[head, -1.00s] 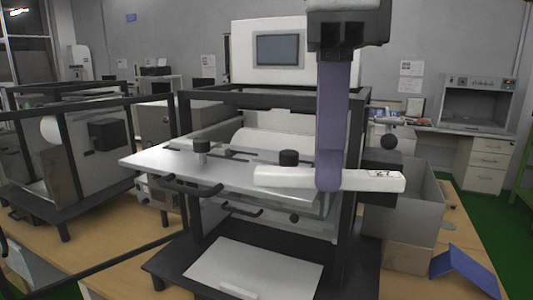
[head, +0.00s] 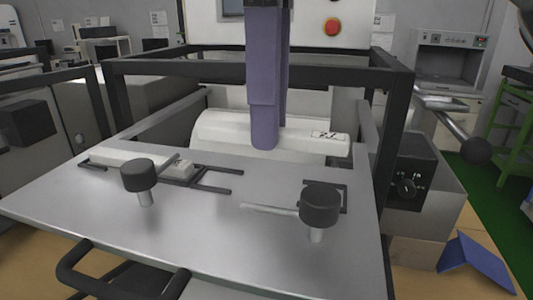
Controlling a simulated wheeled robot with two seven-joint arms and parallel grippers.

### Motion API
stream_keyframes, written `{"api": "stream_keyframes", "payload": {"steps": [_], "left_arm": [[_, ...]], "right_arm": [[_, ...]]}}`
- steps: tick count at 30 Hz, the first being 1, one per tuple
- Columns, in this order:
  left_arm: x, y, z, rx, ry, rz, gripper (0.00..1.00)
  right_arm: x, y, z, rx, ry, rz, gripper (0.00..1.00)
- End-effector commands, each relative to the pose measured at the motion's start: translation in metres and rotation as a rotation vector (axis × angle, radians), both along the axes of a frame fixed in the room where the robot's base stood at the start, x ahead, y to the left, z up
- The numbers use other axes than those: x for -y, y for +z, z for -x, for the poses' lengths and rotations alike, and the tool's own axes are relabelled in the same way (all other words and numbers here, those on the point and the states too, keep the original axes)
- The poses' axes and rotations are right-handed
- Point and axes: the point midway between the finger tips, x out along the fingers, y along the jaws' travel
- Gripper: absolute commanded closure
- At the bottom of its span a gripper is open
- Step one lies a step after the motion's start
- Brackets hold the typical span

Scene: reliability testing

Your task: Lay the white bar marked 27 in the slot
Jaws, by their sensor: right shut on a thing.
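The white bar marked 27 (head: 305,136) is held crosswise between the purple fingers of my right gripper (head: 266,142). Its dark marking faces up near its right end. It shows above the far edge of the grey metal plate (head: 225,235), in front of a white roller. A slot outlined by a dark bracket (head: 341,190) lies at the plate's right, partly hidden by a black knob (head: 320,206). My left gripper is not in view.
A second black knob (head: 138,176) stands on the plate's left part. A black frame (head: 240,73) rises around the machine behind the plate. Black handles (head: 120,285) stick out at the front. A grey box with a ball-ended lever (head: 475,151) stands at the right.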

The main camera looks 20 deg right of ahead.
Motion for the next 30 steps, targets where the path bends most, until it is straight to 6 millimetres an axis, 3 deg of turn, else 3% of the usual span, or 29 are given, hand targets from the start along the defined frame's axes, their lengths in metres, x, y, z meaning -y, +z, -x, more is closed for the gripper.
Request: {"api": "stream_keyframes", "payload": {"steps": [8,12,25,26,28,30], "left_arm": [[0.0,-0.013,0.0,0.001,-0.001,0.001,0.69],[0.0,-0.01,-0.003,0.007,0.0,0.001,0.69],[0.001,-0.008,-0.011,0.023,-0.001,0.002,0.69],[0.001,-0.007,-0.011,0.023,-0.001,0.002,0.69],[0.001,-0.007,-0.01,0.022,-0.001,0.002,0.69],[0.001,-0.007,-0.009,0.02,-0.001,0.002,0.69]], "right_arm": [[0.0,-0.033,0.0,-0.001,0.0,-0.002,1.0],[0.001,-0.048,0.0,0.003,-0.003,-0.001,1.0],[0.0,-0.056,0.0,0.003,-0.002,-0.002,1.0],[0.0,-0.055,0.0,0.003,-0.002,-0.002,0.8],[0.0,-0.054,0.0,0.003,-0.002,-0.002,0.68],[0.0,-0.054,0.0,0.003,-0.002,-0.002,0.65]]}}
